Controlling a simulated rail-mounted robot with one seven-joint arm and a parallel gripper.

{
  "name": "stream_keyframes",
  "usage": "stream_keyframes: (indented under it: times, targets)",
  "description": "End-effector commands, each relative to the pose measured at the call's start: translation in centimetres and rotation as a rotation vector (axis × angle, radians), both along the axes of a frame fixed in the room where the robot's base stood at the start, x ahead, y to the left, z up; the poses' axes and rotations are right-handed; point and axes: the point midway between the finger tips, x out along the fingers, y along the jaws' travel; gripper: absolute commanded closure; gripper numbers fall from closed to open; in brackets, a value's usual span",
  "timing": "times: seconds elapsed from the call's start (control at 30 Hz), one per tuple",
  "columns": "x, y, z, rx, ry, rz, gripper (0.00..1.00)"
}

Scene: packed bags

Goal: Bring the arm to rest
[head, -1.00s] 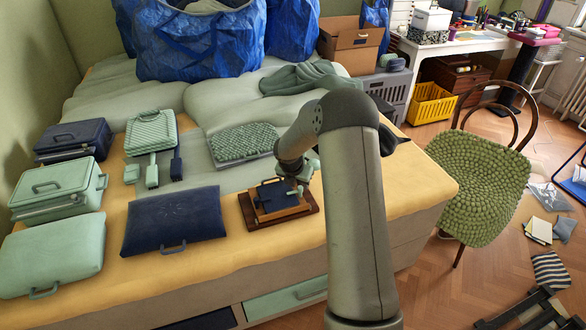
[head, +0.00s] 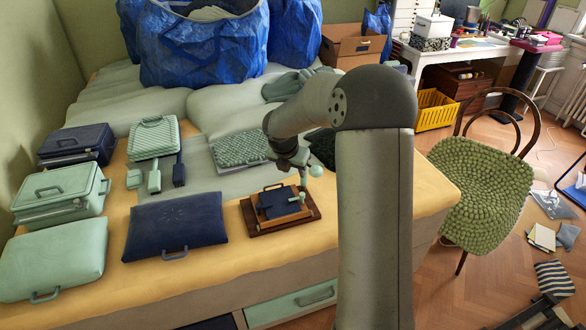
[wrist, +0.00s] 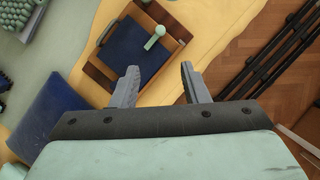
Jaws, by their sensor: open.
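My gripper (wrist: 160,85) is open and empty in the wrist view, its two grey fingers apart with floor and yellow bed cover seen between and beyond them. In the head view my arm reaches over the bed, and my gripper (head: 300,166) hangs above a brown wooden tray (head: 250,226), partly hidden by the wrist. A small dark blue case (head: 274,201) lies in the tray, with a light green round-ended piece on it. The tray also shows in the wrist view (wrist: 100,75), below and apart from the fingers.
A flat navy case (head: 176,226), mint cases (head: 55,258) and a navy case (head: 76,144) lie on the bed's left. Blue bags (head: 205,45) stand behind. A green-seated chair (head: 478,185) stands on the floor to the right.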

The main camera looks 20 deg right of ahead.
Motion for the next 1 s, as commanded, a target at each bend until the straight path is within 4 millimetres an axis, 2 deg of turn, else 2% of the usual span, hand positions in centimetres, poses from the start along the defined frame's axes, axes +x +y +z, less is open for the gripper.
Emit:
stream_keyframes:
  times: [0.27, 0.37, 0.47, 0.57, 0.6, 0.67, 0.7, 0.8, 0.9, 1.0]
  targets:
    - [0.0, 0.0, 0.0, 0.000, 0.000, 0.000, 0.59]
    - [-1.6, 1.0, 1.1, 0.021, -0.016, -0.098, 0.59]
    - [-5.3, 3.0, 3.1, 0.077, -0.055, -0.336, 0.59]
    - [-11.0, 5.4, 5.2, 0.160, -0.111, -0.688, 0.59]
    - [-13.5, 6.3, 5.8, 0.197, -0.136, -0.843, 0.59]
    - [-17.2, 7.7, 6.6, 0.256, -0.170, -1.079, 0.59]
    - [-19.7, 8.5, 6.9, 0.293, -0.188, -1.235, 0.59]
    - [-25.3, 10.4, 7.2, 0.381, -0.218, -1.602, 0.59]
    - [-29.8, 12.0, 7.0, 0.442, -0.219, -1.901, 0.59]
    - [-32.7, 13.0, 6.6, 0.474, -0.207, -2.109, 0.59]
